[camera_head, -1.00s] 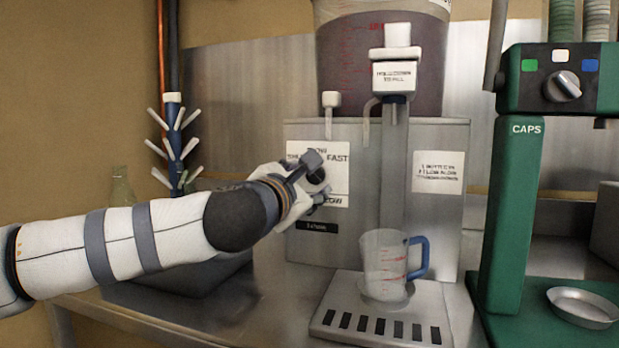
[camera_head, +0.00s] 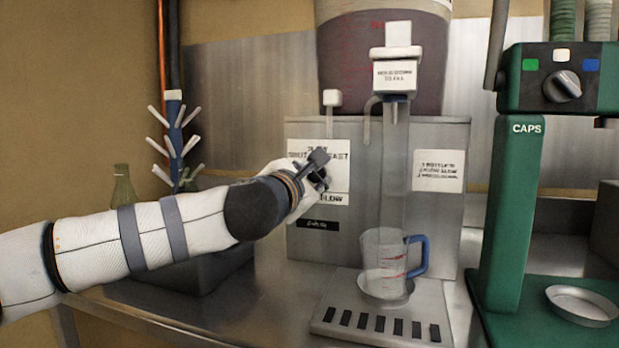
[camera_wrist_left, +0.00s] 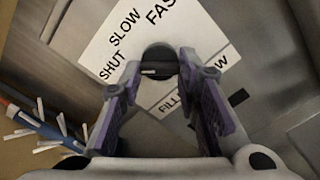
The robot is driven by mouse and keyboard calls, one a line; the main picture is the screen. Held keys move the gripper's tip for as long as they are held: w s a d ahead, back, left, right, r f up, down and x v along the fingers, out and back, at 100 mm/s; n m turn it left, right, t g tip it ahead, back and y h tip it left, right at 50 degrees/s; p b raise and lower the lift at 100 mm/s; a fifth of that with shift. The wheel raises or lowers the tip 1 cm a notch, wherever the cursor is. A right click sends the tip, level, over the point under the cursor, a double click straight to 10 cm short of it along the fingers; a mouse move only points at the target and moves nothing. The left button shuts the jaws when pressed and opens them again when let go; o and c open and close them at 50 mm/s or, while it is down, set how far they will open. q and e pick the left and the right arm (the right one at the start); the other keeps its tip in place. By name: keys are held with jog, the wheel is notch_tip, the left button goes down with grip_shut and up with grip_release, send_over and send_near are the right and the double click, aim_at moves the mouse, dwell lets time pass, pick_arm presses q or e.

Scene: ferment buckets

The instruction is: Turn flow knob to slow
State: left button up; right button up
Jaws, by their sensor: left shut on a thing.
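The flow knob (camera_wrist_left: 159,58) is a dark round knob on the front of the grey dispenser box. It sits between the fingertips of my left gripper (camera_wrist_left: 160,70), which is shut on it. The white label (camera_wrist_left: 112,40) around the knob reads SHUT, SLOW and FAST; in the wrist view SHUT is at the left, SLOW above it and FAST at the top. In the head view my left gripper (camera_head: 314,172) covers the knob and part of the label (camera_head: 335,150). My right gripper is in neither view.
A green capping machine (camera_head: 510,215) stands at right, with a metal dish (camera_head: 582,304). A bottle-drying rack (camera_head: 173,140) is at left.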

pick_arm(q)
jog(key=m+p, duration=0.1)
jog(key=m, duration=0.1)
jog(key=m+p, duration=0.1)
jog(key=m, duration=0.2)
jog(key=m+p, duration=0.2)
jog(key=shift+a+r, duration=0.1)
jog(key=shift+r, duration=0.25)
jog(key=shift+f+m, duration=0.1)
jog(key=shift+m, duration=0.6)
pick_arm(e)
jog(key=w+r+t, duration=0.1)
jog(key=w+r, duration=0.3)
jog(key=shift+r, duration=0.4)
pick_arm(q)
jog(key=shift+f, duration=0.1)
jog(key=o, duration=1.2)
jog(key=shift+c, duration=0.2)
